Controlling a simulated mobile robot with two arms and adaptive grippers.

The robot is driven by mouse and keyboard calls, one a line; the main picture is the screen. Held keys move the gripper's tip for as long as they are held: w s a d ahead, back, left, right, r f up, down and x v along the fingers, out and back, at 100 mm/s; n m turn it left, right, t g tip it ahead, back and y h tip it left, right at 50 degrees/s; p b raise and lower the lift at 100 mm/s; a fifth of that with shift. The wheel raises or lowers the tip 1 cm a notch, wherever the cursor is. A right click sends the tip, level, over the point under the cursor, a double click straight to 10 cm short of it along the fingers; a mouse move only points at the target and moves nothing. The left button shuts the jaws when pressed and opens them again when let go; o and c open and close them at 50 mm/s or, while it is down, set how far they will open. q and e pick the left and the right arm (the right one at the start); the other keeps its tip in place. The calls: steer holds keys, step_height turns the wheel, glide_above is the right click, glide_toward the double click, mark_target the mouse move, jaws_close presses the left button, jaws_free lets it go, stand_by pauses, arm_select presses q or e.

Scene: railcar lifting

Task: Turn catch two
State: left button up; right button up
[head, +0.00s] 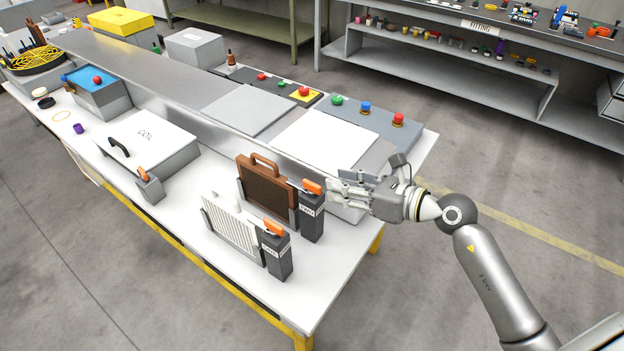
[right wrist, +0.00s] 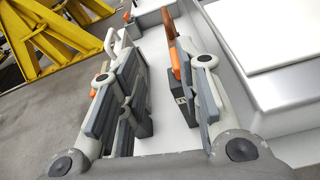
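Catch two is an orange lever (head: 312,187) on top of a dark post (head: 313,222) whose label seems to read TWO. The post stands beside a brown panel with a handle (head: 262,185) in a grey holder. My right gripper (head: 333,190) is just right of this catch in the head view, with fingers apart. In the right wrist view the right gripper (right wrist: 158,60) is open and empty, and an orange lever (right wrist: 175,63) shows close beside its right finger. I cannot tell if they touch. My left gripper is out of view.
Another orange catch (head: 274,228) on a dark post stands nearer, beside a white ribbed panel (head: 231,228). A box marked COIL (head: 150,135) with its own orange lever (head: 144,174) is to the left. A white block (head: 325,138) and a button panel (head: 370,120) lie behind.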

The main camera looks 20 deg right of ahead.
mark_target(313, 183)
steer(key=shift+n+g+h, duration=0.5)
steer(key=shift+n+h, duration=0.1)
steer(key=shift+n, duration=0.2)
steer(key=p+x, duration=0.1)
steer(key=x, duration=0.2)
steer(key=p+x, duration=0.1)
steer(key=x, duration=0.1)
steer(key=d+f+p+x, duration=0.1)
steer(key=x, duration=0.2)
steer(key=shift+w+a+f, duration=0.1)
steer(key=shift+w+f, duration=0.1)
steer(key=shift+w, duration=0.15)
steer(key=shift+x, duration=0.85)
steer(key=shift+s+f, duration=0.1)
jaws_close()
